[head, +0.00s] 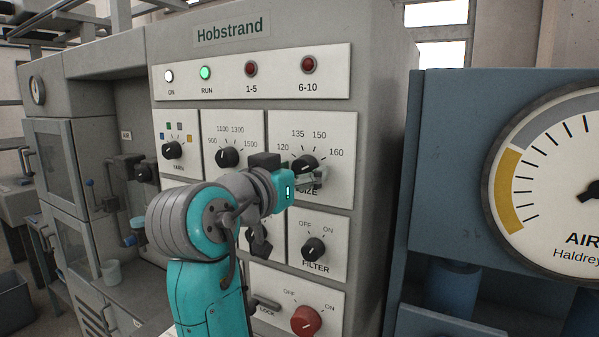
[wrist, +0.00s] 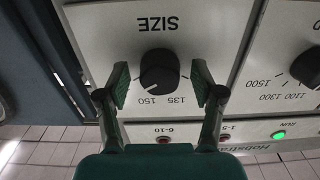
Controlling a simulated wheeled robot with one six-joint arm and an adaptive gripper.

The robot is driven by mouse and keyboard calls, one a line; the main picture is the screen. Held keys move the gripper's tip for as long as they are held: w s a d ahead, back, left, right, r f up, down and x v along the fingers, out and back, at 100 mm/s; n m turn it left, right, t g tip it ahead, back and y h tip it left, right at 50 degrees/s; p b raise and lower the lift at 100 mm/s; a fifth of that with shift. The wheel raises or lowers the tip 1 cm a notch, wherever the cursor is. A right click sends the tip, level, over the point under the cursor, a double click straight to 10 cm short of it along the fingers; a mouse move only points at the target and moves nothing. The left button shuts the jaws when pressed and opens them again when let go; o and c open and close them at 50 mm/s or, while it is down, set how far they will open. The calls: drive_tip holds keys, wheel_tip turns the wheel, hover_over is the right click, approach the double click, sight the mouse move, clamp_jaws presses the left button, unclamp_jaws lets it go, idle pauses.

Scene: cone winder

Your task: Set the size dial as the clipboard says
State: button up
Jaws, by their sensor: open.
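The black SIZE dial (head: 304,163) is on a white panel of the Hobstrand machine, with marks 120, 135, 150 and 160 around it. It also shows upside down in the wrist view (wrist: 160,71), its white pointer line on the 150 side; I cannot tell exactly which mark it meets. My gripper (wrist: 160,84) is open, one finger on each side of the dial. I see no clear contact between the fingers and the knob. In the head view my gripper (head: 312,180) is in front of the panel, hiding part of the SIZE label. No clipboard is in view.
The RUN lamp (head: 205,73) is green. A blue cabinet with a large air gauge (head: 560,170) stands to the right.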

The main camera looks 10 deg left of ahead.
drive_tip(key=shift+w, duration=0.1)
drive_tip(key=c, duration=1.1)
drive_tip(key=shift+n, duration=0.3)
drive_tip(key=n, duration=0.5)
drive_tip(key=shift+n, duration=0.3)
drive_tip(key=n, duration=0.5)
drive_tip(key=shift+d, duration=0.1)
drive_tip(key=n, duration=0.6)
drive_tip(key=shift+r+n, duration=0.1)
drive_tip(key=shift+n, duration=0.3)
drive_tip(key=n, duration=0.6)
drive_tip(key=shift+c, duration=0.2)
